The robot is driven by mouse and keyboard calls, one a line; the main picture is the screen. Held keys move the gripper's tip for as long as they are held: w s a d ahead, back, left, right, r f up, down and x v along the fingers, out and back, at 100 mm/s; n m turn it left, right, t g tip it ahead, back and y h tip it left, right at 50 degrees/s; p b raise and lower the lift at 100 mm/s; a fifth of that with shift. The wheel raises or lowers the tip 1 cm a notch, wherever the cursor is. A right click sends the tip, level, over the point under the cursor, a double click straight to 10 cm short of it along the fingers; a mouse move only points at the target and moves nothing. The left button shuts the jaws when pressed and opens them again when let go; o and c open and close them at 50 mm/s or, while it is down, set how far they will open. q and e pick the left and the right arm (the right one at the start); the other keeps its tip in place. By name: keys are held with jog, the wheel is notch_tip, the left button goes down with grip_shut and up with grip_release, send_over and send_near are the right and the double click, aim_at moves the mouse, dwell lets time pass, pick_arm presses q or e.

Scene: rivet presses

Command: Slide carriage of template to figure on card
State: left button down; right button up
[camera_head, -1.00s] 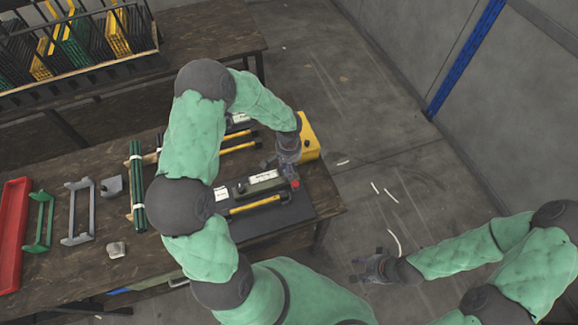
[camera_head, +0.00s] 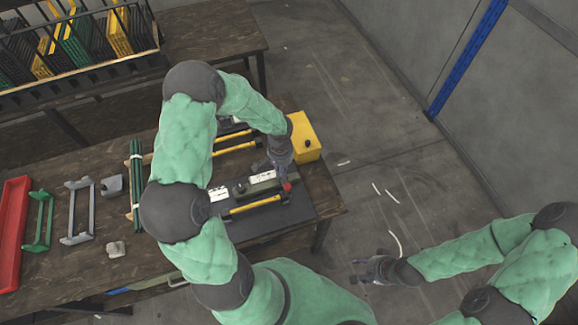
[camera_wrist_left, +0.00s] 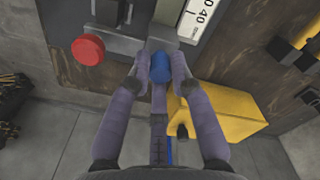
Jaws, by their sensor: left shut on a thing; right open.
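My left gripper (camera_head: 281,178) is at the right end of the near press's template (camera_head: 262,178), which has white scale labels. In the left wrist view its fingers are shut on a blue knob (camera_wrist_left: 160,67), one finger on each side. A red knob (camera_wrist_left: 88,49) is beside the blue one, on a grey block. A white number scale (camera_wrist_left: 193,20) reading about 30 and 40 runs along the rail. A small white card (camera_head: 218,194) lies at the template's left end; its figure is too small to read. My right gripper (camera_head: 356,270) is open and empty over the floor.
A yellow box (camera_head: 304,138) stands at the table's right edge, behind my left gripper. A second press with a yellow bar (camera_head: 234,147) is farther back. Green rods (camera_head: 135,190), brackets (camera_head: 77,212) and a red tray (camera_head: 12,235) lie to the left.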

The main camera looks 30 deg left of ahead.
pick_arm(q)
jog(key=s+a, duration=0.2)
jog(key=s, duration=0.1)
jog(key=s+a, duration=0.3)
jog(key=shift+s+a+b, duration=0.1)
jog(key=shift+a+b, duration=0.05)
jog(key=shift+b, duration=0.2)
jog(key=c, duration=1.1)
grip_release()
notch_tip(320, 180, up, 12)
